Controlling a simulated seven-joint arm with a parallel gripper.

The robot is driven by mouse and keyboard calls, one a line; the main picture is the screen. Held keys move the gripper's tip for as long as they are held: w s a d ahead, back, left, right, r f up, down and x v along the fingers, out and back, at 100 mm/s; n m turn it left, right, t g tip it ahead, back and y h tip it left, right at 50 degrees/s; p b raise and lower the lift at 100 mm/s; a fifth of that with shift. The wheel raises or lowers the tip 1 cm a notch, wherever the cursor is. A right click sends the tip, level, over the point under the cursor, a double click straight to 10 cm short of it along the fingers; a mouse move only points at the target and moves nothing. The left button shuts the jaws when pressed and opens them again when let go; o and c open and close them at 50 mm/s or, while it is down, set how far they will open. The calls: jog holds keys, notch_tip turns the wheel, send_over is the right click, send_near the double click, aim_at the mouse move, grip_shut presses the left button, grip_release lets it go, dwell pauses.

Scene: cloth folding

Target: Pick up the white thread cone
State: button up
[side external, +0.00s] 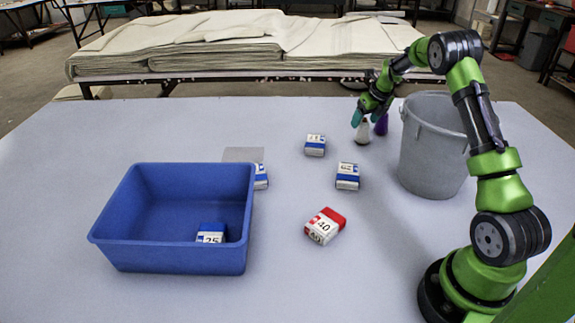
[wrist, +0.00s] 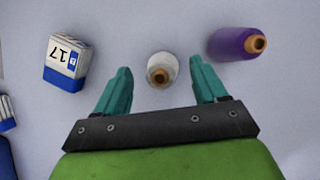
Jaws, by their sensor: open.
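The white thread cone (wrist: 161,66) stands upright on the table, its brown tip toward the camera in the wrist view. In the side external view the white thread cone (side external: 362,134) is partly covered by my gripper (side external: 366,112). In the wrist view my gripper (wrist: 160,85) is open, with one teal finger on each side of the cone and a gap on both sides. The fingers appear above the cone; the exact height is hard to tell. Nothing is held.
A purple thread cone (wrist: 236,43) stands just right of the white one. A grey bucket (side external: 433,150) is close by on the right. Several small boxes, including a red one (side external: 325,226), lie mid-table. A blue bin (side external: 172,255) holds a box (side external: 211,234) at the left.

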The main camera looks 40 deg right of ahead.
jog(key=shift+w+f, duration=0.2)
jog(key=shift+f, duration=0.25)
jog(key=c, duration=1.2)
